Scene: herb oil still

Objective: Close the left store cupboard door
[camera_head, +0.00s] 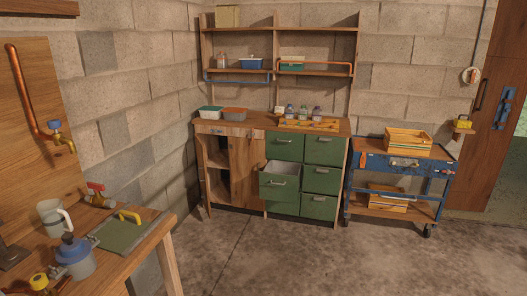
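The wooden store cupboard (248,131) stands against the back wall, left of a bank of green drawers. Its left bay is open and shows dark inner shelves (217,163). A wooden door panel (245,172) covers the bay to the right of the opening. A narrow upright wooden strip (202,172) borders the opening on the left; I cannot tell whether it is the left door seen edge-on or the cupboard's frame. Neither of my grippers is in view.
A green drawer (280,188) sticks out right of the cupboard. A blue trolley (400,170) with wooden crates stands further right. The concrete floor (300,255) in front is clear.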

